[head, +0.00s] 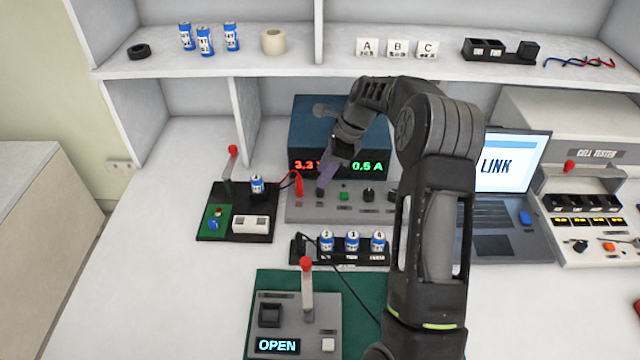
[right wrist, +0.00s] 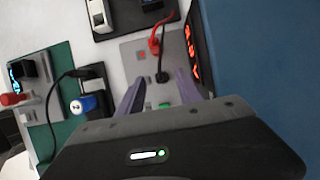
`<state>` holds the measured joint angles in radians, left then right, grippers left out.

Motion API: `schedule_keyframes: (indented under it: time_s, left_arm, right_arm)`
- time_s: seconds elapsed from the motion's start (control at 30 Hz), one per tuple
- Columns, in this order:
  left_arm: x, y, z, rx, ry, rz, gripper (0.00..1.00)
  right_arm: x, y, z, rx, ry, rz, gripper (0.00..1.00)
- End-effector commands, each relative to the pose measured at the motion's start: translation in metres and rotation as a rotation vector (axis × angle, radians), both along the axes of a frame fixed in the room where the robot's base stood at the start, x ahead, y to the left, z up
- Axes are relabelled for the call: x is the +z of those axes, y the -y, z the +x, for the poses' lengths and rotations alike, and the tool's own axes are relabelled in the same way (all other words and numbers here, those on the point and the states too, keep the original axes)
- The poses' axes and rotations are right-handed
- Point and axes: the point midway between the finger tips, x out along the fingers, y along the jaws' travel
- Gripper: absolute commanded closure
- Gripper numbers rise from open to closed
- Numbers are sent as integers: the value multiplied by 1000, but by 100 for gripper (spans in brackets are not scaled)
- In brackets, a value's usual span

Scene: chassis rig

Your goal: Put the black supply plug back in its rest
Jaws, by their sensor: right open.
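My right gripper (head: 326,174) is open over the left part of the power supply's grey front panel (head: 300,214). In the right wrist view its two lavender fingers (right wrist: 157,90) stand apart. A small black plug-like piece (right wrist: 162,76) shows between and beyond them at the panel, with a thin dark lead rising from it. I cannot tell whether the fingers touch it. A red plug (head: 298,184) with a red lead stands just left of the gripper. Which part is the rest is not clear. My left gripper is out of view.
A black rack (head: 340,258) with several blue cells and a black cable lies in front of the supply. A levered fixture (head: 236,223) stands left, a grey OPEN fixture (head: 290,320) in front. A laptop (head: 490,225) and cell tester (head: 590,215) are at right. The left bench is clear.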

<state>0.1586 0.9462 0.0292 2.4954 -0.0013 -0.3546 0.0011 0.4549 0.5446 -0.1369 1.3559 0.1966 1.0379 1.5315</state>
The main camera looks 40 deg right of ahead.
Motion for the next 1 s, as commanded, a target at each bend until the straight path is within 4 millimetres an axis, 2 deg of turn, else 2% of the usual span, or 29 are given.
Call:
schedule_keyframes:
  time_s: [0.2,0.3,0.87,1.0]
  left_arm:
    - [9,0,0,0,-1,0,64]
    - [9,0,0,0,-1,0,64]
    - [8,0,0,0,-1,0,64]
    - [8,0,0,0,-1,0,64]
  right_arm:
    - [-30,-7,5,0,-3,2,58]
    - [-36,-9,7,-1,-1,1,58]
    - [-37,-8,8,-1,0,0,58]
    - [-37,-8,8,-1,0,0,67]
